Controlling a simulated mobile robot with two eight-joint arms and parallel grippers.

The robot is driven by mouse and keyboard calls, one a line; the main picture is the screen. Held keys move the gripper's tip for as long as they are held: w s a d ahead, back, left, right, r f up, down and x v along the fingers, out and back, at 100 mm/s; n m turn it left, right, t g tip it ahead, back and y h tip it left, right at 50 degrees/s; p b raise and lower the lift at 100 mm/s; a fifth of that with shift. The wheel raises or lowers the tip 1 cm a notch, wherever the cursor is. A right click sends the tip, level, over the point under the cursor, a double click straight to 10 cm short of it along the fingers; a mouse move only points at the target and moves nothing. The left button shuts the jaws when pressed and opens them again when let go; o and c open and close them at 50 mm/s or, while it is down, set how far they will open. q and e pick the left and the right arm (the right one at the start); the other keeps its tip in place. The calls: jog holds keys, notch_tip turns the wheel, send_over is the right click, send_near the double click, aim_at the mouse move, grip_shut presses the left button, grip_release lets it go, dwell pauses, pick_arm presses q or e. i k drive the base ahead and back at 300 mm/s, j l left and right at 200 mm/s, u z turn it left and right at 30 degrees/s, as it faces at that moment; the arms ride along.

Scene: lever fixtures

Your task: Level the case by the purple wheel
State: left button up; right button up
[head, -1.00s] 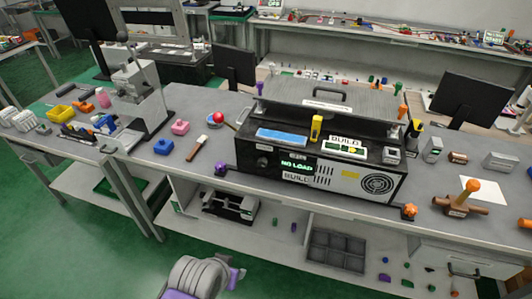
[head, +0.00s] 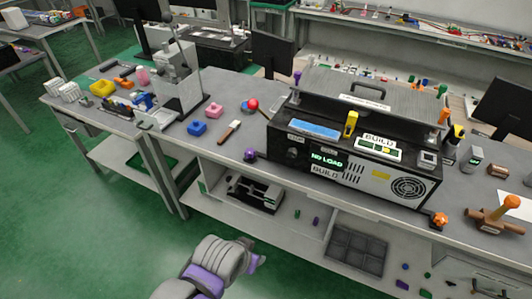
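The case (head: 350,165) is a black box with a silver front panel, standing on the grey bench. Its small display reads NO LOAD. The purple wheel (head: 250,155) is a small knob at the case's lower left front corner, near the bench edge. An orange wheel (head: 440,219) sits at the lower right front corner. Whether the case is tilted is hard to tell. A grey and purple link of one of my arms shows at the bottom, well below the purple wheel. No gripper fingers can be made out, and nothing is seen touching the wheel.
A red ball-topped lever (head: 253,104), a brown-handled tool (head: 229,131), a pink block (head: 214,110) and a blue block (head: 197,128) lie left of the case. An orange-topped lever fixture (head: 495,214) stands to its right. Green floor in front is clear.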

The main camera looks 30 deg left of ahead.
aim_at(249, 153)
jog(key=i+j, duration=0.15)
jog(key=i, duration=0.15)
jog(key=i+u, duration=0.1)
jog(key=u, duration=0.6)
jog(key=i+u, duration=0.15)
jog(key=u, duration=0.25)
